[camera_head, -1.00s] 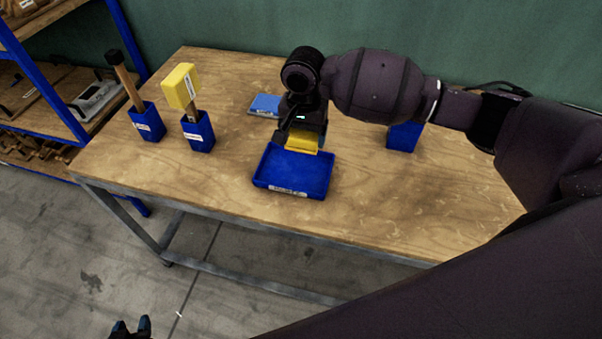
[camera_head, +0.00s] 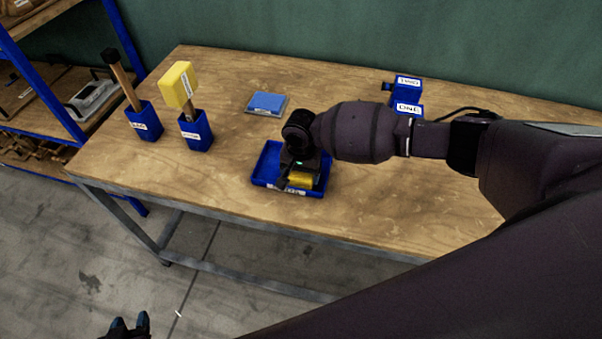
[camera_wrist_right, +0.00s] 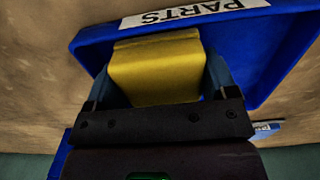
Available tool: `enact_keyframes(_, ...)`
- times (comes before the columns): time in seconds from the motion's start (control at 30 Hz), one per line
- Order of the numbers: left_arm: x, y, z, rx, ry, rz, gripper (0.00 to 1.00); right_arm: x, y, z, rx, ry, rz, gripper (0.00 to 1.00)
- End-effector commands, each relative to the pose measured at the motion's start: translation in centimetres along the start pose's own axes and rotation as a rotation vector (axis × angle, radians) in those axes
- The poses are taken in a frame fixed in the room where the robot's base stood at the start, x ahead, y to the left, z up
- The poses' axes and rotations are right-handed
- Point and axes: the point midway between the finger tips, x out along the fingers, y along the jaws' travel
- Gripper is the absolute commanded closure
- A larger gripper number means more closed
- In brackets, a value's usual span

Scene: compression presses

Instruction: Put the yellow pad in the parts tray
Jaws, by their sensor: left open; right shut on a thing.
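The yellow pad (camera_head: 301,180) is between the fingers of my right gripper (camera_head: 298,178), which is shut on it. In the head view the pad is over the front part of the blue parts tray (camera_head: 262,166). The right wrist view shows the pad (camera_wrist_right: 156,68) held between both fingers of the gripper (camera_wrist_right: 158,85), inside the outline of the tray (camera_wrist_right: 262,62) with its PARTS label. I cannot tell whether the pad touches the tray floor. My left gripper (camera_head: 130,324) is open and empty, low at the bottom left, over the floor.
A blue pad on a grey plate (camera_head: 267,104) lies behind the tray. Two blue holders, one with a hammer (camera_head: 145,125) and one with a yellow mallet (camera_head: 196,131), stand at left. Blue blocks labelled ONE (camera_head: 407,109) and TWO (camera_head: 407,87) stand at back right.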

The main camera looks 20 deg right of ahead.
Motion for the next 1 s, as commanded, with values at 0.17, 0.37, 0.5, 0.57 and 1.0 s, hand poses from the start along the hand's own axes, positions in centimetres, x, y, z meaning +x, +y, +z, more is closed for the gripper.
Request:
enact_keyframes(0.17,0.03,0.00,0.09,0.000,-0.002,0.000,0.57,0.54,0.00,-0.04,0.000,0.001,-0.001,0.43)
enact_keyframes(0.37,0.03,-0.01,0.11,0.000,-0.002,0.000,0.57,0.56,0.00,-0.01,0.000,0.000,-0.001,0.43)
enact_keyframes(0.5,0.01,-0.01,0.10,0.000,-0.003,0.000,0.57,0.86,-0.01,0.02,-0.001,-0.001,0.000,0.20)
enact_keyframes(0.57,0.02,-0.02,0.10,0.000,-0.003,0.000,0.57,0.83,-0.01,0.01,-0.001,0.000,-0.001,0.11)
enact_keyframes(1.0,0.03,-0.02,0.12,0.000,-0.003,0.000,0.57,-0.07,-0.03,-0.04,0.000,0.001,-0.002,0.00)
